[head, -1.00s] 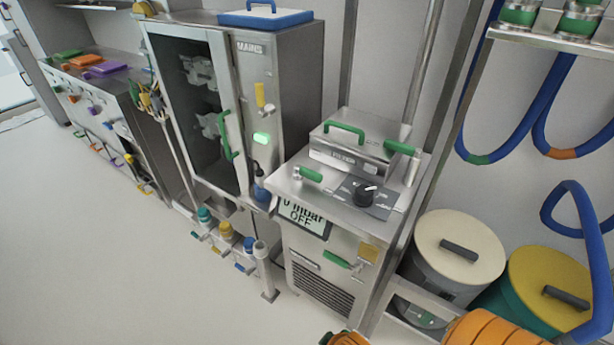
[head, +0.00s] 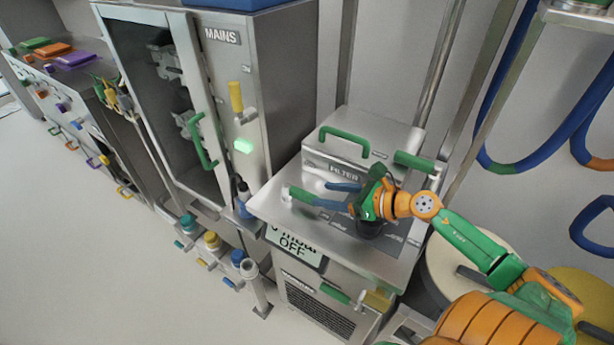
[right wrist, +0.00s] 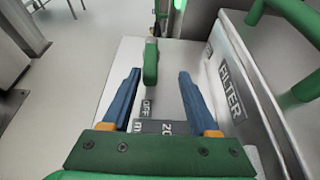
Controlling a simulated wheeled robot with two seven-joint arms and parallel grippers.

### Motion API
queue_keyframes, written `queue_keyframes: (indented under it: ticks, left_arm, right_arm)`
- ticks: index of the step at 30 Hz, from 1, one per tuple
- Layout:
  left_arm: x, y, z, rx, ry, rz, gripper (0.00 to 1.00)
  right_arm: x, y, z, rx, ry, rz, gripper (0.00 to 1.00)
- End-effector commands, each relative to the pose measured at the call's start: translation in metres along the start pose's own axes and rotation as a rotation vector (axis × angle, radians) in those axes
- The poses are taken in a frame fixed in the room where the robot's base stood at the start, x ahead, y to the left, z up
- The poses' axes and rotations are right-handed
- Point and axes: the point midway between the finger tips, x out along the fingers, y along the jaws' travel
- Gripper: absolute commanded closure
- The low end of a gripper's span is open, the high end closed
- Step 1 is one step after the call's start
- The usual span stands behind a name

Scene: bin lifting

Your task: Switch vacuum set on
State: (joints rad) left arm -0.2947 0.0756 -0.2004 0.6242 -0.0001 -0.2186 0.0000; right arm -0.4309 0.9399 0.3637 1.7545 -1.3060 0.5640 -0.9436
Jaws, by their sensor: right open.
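The vacuum set is a steel cabinet (head: 345,262) whose display (head: 293,245) reads OFF. On its top sits a lever with a green handle (head: 300,194), at the left front. My right gripper (head: 322,194) is open over the top, its blue fingers pointing left at this handle. In the right wrist view the green handle (right wrist: 150,62) lies between the two open fingers (right wrist: 160,74), nearer the left one, with a plate lettered OFF below it. I cannot tell whether either finger touches it. The black knob (head: 370,229) is mostly hidden behind my gripper. My left gripper is not in view.
A steel FILTER box (head: 362,157) with a green handle stands right behind my right gripper. Another green handle (head: 414,160) is to its right. The MAINS cabinet (head: 285,80) stands at the left, with a lit green lamp (head: 243,146).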

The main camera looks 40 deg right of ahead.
Motion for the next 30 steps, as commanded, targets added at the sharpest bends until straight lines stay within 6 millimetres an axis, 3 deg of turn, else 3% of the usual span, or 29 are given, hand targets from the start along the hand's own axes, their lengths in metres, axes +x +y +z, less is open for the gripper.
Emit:
queue_keyframes:
  ticks: [15,27,30]
  left_arm:
    - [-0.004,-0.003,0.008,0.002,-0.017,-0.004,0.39]
    - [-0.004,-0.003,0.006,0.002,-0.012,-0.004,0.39]
    - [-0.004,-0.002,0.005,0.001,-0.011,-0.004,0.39]
  right_arm:
    - [0.06,0.0,-0.001,0.0,0.002,0.001,0.43]
    - [0.07,0.001,-0.002,-0.002,0.005,0.003,0.43]
    - [0.07,0.001,-0.002,-0.002,0.005,0.003,0.67]
